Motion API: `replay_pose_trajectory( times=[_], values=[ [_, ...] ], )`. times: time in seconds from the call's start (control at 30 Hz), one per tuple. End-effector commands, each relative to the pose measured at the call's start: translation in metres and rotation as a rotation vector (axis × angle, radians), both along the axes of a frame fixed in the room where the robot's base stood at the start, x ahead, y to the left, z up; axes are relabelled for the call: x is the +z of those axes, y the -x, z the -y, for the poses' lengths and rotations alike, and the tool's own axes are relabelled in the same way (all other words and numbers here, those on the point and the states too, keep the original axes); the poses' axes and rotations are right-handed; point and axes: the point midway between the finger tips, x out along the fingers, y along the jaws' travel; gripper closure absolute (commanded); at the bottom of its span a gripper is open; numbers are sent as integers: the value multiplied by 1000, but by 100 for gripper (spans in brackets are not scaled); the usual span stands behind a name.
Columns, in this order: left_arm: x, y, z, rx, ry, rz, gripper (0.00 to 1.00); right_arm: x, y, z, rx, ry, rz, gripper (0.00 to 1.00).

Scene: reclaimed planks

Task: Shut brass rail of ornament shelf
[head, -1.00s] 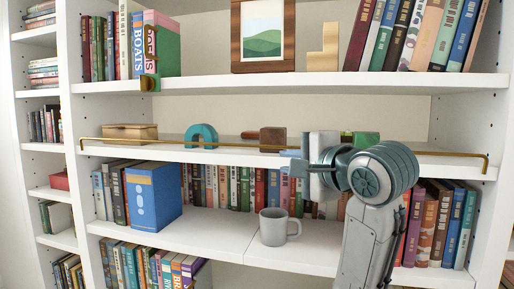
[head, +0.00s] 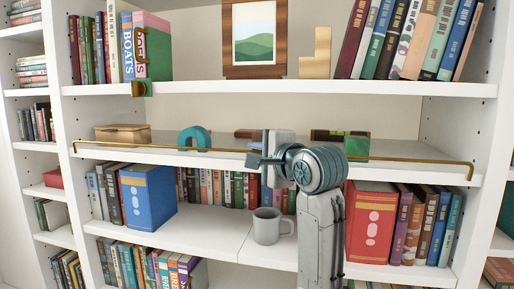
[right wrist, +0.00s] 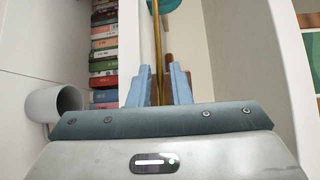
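The brass rail (head: 400,158) is a thin bar with bent ends. It runs along the front of the ornament shelf (head: 225,157), just above its edge. My right gripper (head: 255,160) is at the middle of the rail. In the right wrist view its two blue fingers (right wrist: 158,88) stand apart, with the rail (right wrist: 156,45) passing through the gap between them. Whether either finger touches the rail I cannot tell. My right gripper and wrist hide part of the rail and shelf in the head view. My left gripper is in neither view.
On the ornament shelf are a wooden box (head: 124,133), a teal arch (head: 194,138) and a green block (head: 356,146). Below stand a grey mug (head: 267,226), a blue book box (head: 149,197) and a red one (head: 370,222). My right forearm passes close to the mug.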

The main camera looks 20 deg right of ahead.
Motion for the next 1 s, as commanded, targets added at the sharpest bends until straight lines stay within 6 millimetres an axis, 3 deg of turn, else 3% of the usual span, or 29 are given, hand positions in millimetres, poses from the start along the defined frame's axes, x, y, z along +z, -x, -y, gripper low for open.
replay_pose_trajectory(
  times=[0.23, 0.33, 0.67, 1.0],
  values=[
    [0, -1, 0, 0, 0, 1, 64, -1, -1, 0, 0, 0, 0, 82],
    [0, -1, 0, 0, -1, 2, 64, -1, -1, 0, 0, 0, 0, 100],
    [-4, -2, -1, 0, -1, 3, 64, -3, 0, -1, 0, 11, 15, 100],
    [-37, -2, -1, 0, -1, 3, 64, -13, 6, -4, -1, 112, 166, 100]
  ],
)
